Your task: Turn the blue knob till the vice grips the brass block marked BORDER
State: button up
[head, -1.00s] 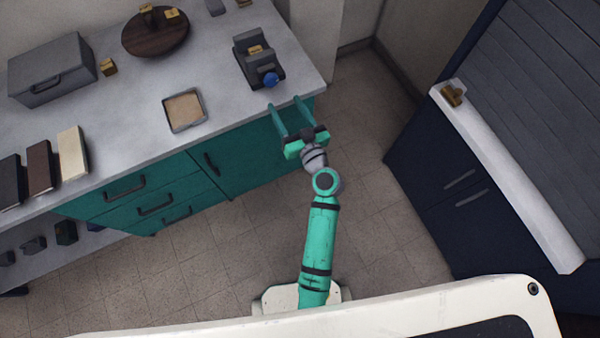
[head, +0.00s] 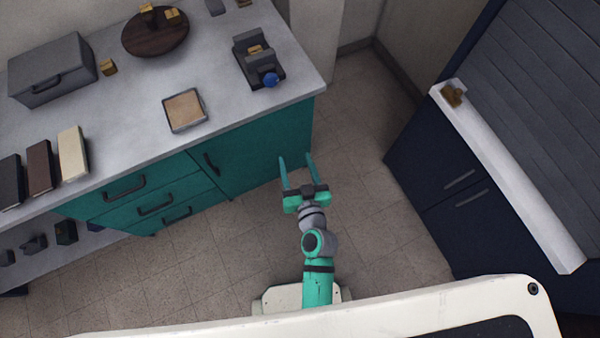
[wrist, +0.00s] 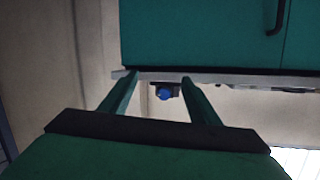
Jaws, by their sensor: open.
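The dark grey vice (head: 244,72) stands on the pale worktop near its right end. Its blue knob (head: 270,80) faces the front edge. A small brass block (head: 255,49) sits between the jaws; its marking is too small to read, and I cannot tell whether the jaws touch it. My gripper (head: 295,157) is open and empty, in front of the teal cabinet, well short of the knob. In the wrist view the knob (wrist: 165,95) shows between the two fingers (wrist: 159,80), beyond them.
The worktop (head: 225,80) also holds a shallow tray (head: 170,124), a grey box (head: 50,82), a round wooden stand (head: 150,47) with brass pieces, and several books. A dark blue cabinet (head: 425,185) stands at right, with another brass piece (head: 454,95) on its ledge. Floor between is clear.

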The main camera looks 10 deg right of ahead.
jog(key=s+h, duration=0.1)
jog(key=s, duration=0.8)
jog(key=shift+s+m+g+h, duration=0.15)
jog(key=shift+m+g+h, duration=0.15)
jog(key=shift+h, duration=0.1)
jog(key=shift+a+f, duration=0.1)
jog(key=n+t+y, duration=0.3)
jog(key=n+y, duration=0.2)
jog(key=y, duration=0.1)
send_near(272, 83)
jog(key=x, duration=0.9)
jog(key=shift+f, duration=0.1)
jog(key=c, duration=1.1)
